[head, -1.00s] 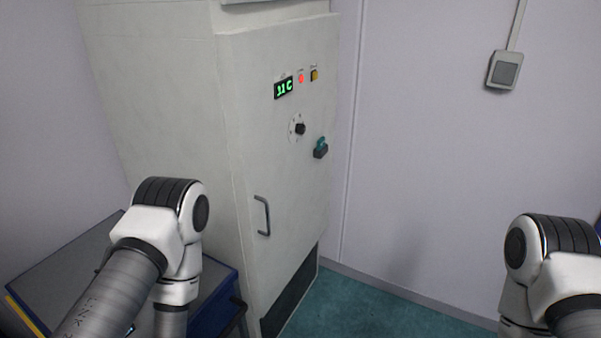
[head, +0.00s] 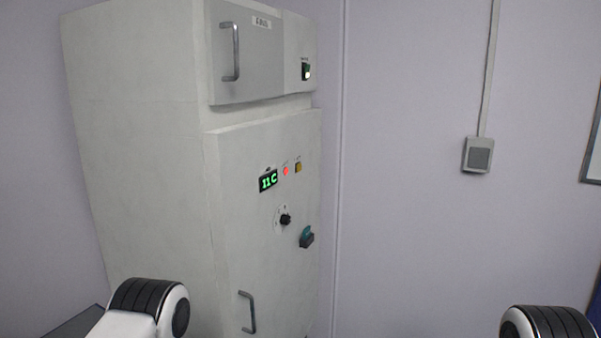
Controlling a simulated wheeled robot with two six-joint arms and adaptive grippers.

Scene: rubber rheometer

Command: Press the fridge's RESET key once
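The fridge (head: 140,170) is a tall off-white cabinet at the left in the head view. The labels above these are too small to read, so I cannot confirm which is RESET. Only the upper parts of my two arms show at the bottom left and bottom right. Both grippers are out of view.
The lower door has a grey handle (head: 247,312). A grey wall box (head: 478,155) with a conduit is on the right wall. The space before that wall looks clear.

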